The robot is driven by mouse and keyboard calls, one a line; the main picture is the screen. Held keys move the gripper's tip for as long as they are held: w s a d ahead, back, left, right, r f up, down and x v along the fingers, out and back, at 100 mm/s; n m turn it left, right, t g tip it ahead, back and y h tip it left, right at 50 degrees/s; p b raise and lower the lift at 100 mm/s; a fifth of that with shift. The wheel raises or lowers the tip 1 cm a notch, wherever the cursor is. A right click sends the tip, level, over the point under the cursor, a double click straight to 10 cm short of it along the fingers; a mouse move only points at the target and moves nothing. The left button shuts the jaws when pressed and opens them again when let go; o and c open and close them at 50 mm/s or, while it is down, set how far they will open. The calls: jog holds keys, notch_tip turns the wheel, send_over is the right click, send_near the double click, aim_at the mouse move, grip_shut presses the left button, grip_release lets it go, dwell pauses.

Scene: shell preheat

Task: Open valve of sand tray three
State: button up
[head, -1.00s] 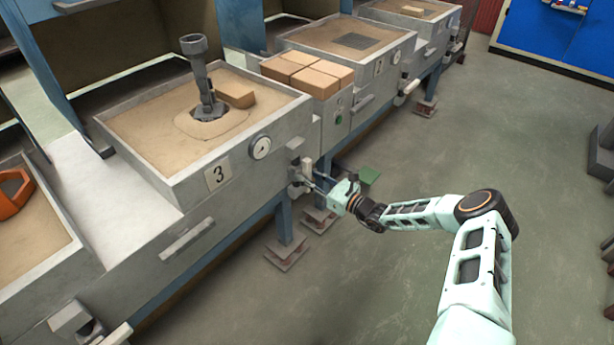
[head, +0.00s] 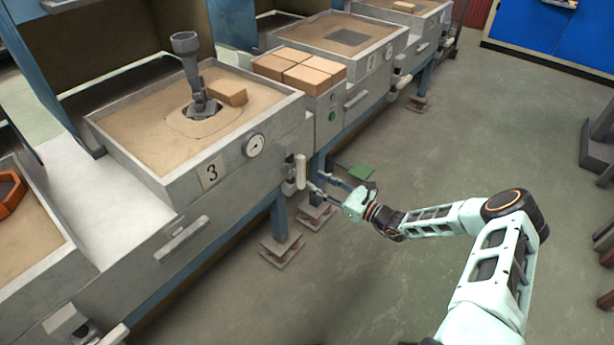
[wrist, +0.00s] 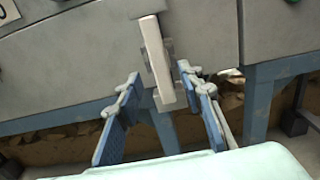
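Sand tray three (head: 212,172) bears a "3" plate and a round gauge on its front. Its valve has a pale bar handle (head: 300,171), standing nearly upright below the right end of the tray's front. In the wrist view the handle (wrist: 157,62) is slightly tilted, its lower end toward the right. My gripper (head: 318,184) is just right of and below the handle. In the wrist view my gripper (wrist: 158,73) has its two blue fingers spread wide, one on each side of the handle, with nothing held. No contact with the handle is visible.
A dark funnel-topped fitting (head: 190,80) and a brick (head: 229,93) sit in the tray's sand. Tan bricks (head: 300,72) lie on the neighbouring cabinet. A blue leg (head: 279,215) stands under the bench. The floor (head: 430,150) to the right is open.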

jog(key=shift+v, duration=2.25)
